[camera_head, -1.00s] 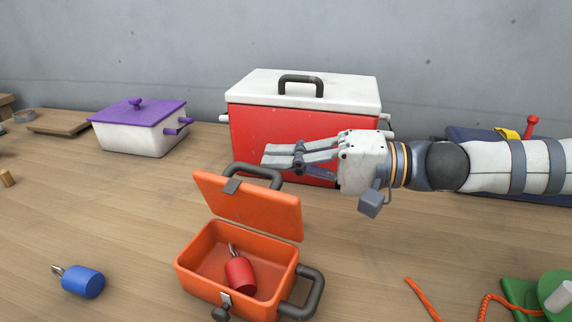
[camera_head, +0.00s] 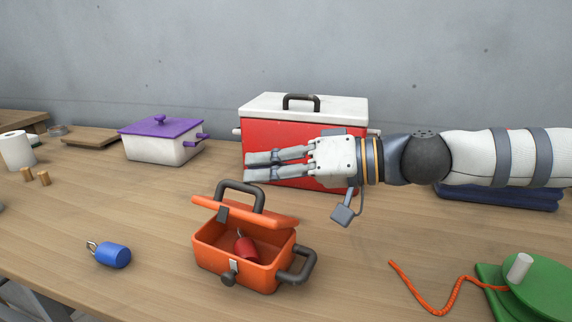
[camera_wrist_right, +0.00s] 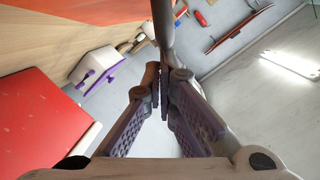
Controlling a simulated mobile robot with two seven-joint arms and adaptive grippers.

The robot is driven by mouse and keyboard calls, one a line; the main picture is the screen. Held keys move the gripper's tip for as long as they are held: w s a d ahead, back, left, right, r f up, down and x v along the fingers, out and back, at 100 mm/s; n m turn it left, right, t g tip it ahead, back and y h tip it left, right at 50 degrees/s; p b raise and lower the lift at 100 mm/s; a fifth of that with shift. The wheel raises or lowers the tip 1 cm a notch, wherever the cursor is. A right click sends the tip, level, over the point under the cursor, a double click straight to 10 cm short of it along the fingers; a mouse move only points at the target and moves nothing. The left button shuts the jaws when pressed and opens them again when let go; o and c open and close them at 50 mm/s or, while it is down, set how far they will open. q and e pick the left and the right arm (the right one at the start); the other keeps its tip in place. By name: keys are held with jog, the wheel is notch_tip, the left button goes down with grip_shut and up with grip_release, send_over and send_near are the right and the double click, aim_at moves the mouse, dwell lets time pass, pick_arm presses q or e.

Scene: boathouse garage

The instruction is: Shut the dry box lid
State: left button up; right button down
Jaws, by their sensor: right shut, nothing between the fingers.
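The orange dry box (camera_head: 232,272) stands on the bench with its front latch and a black side handle showing. Its orange lid (camera_head: 262,216) is hinged at the back and partly lowered, tilted over the box with a gap at the front. A red padlock (camera_head: 246,248) lies inside. My right gripper (camera_head: 247,166) is shut and empty, just behind and above the lid's handle; I cannot tell whether it touches. Its closed fingers also show in the right wrist view (camera_wrist_right: 162,92). My left gripper is out of view.
A red cooler (camera_head: 285,135) with a white lid stands behind my right gripper. A white pot with a purple lid (camera_head: 160,130) is at back left. A blue padlock (camera_head: 112,256) lies left of the box. A green reel (camera_head: 535,290) with orange cord lies at right.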

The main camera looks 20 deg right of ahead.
aim_at(252, 188)
jog(key=s+a+n, duration=0.1)
jog(key=s+a+n+h, duration=0.1)
jog(key=shift+f+n+t+p, duration=0.3)
jog(key=shift+f+n+p, duration=0.05)
jog(key=shift+f+n, duration=0.05)
jog(key=shift+s+a+f+n+h, duration=0.3)
jog(key=shift+s+a+f+n, duration=0.2)
jog(key=shift+n, duration=0.2)
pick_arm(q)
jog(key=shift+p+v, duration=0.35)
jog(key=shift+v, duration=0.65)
pick_arm(e)
jog(key=shift+s+a+f+n+t, duration=0.3)
jog(key=shift+s+f+n, duration=0.1)
jog(key=shift+f, duration=0.05)
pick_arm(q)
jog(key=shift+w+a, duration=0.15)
